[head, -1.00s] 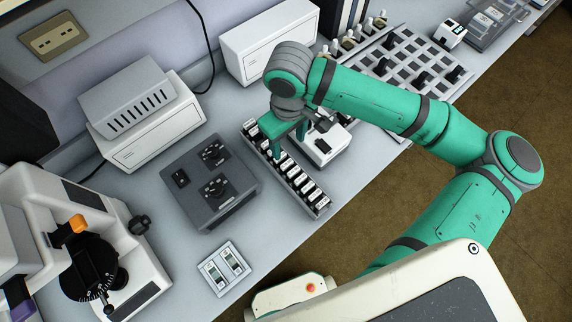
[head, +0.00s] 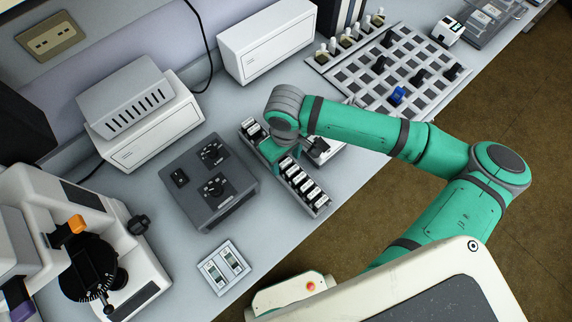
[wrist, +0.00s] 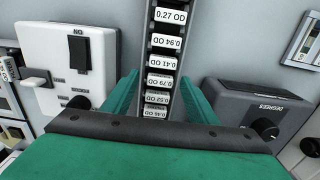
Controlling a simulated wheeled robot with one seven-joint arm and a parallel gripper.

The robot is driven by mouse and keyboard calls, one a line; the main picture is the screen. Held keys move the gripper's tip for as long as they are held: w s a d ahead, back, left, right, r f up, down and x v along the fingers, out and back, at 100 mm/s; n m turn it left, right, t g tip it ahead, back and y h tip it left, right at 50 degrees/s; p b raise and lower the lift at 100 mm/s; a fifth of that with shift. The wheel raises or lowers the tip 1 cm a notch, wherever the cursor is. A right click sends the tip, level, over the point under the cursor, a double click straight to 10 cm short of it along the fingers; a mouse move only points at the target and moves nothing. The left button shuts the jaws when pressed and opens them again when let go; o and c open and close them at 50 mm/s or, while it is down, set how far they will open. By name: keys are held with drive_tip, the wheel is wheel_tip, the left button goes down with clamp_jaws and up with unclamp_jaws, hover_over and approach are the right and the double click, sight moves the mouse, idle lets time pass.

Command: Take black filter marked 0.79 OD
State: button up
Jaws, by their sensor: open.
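The filter marked 0.79 OD (wrist: 160,81) sits in a narrow rack (wrist: 147,20) in the wrist view, in a row of black filters with white labels. The 0.41 OD filter (wrist: 162,63) is just above it and the 0.52 OD filter (wrist: 156,97) just below. My gripper (wrist: 160,80) is open, with one green finger on each side of the rack, about level with the 0.79 and 0.52 labels. No filter is visibly clamped. In the head view my gripper (head: 272,150) is low over the rack (head: 322,208) and hides its middle slots.
A white device (head: 322,150) stands close right of the rack, and a grey box with knobs (head: 210,180) close left. A tray of square slots (head: 395,70) holds black pieces and one blue piece (head: 398,95) behind my arm. Bench in front of the rack is clear.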

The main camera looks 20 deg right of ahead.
drive_tip(key=shift+w, duration=0.1)
drive_tip(key=c, duration=1.2)
drive_tip(key=shift+c, duration=0.2)
drive_tip(key=shift+r, duration=0.1)
